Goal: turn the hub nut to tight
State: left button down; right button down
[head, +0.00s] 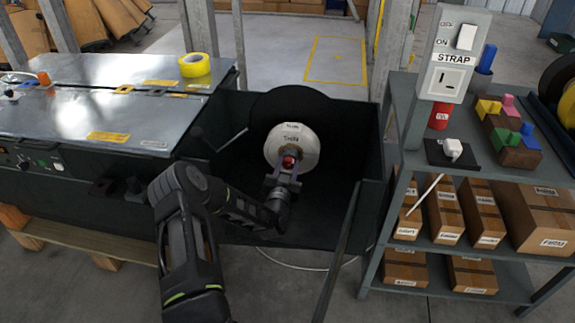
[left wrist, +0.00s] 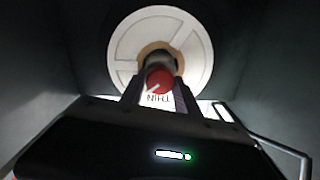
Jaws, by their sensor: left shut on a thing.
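The hub nut (head: 289,162) is a red knob at the centre of a white disc (head: 303,134) with printed labels, one of which appears to read TIGHT. A tan ring surrounds the hub. My left gripper (head: 286,171) reaches into the dark bay and is shut on the hub nut. In the left wrist view the red nut (left wrist: 159,81) sits between the two fingertips, in front of the white disc (left wrist: 190,45). A white mark shows on the nut's lower left. My right gripper is not in view.
Dark bay walls (head: 372,165) stand close around my left arm. A shelf (head: 400,110) with a STRAP switch box (head: 456,55), coloured blocks and cartons stands at right.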

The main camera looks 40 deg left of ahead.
pick_arm(q)
jog(key=m+b, duration=0.1)
jog(key=m, duration=0.3)
jog(key=shift+w+m, duration=0.1)
jog(key=shift+m, duration=0.3)
jog(key=shift+m+b, duration=0.9)
jog(key=shift+m, duration=0.9)
jog(key=c, duration=0.9)
grip_release()
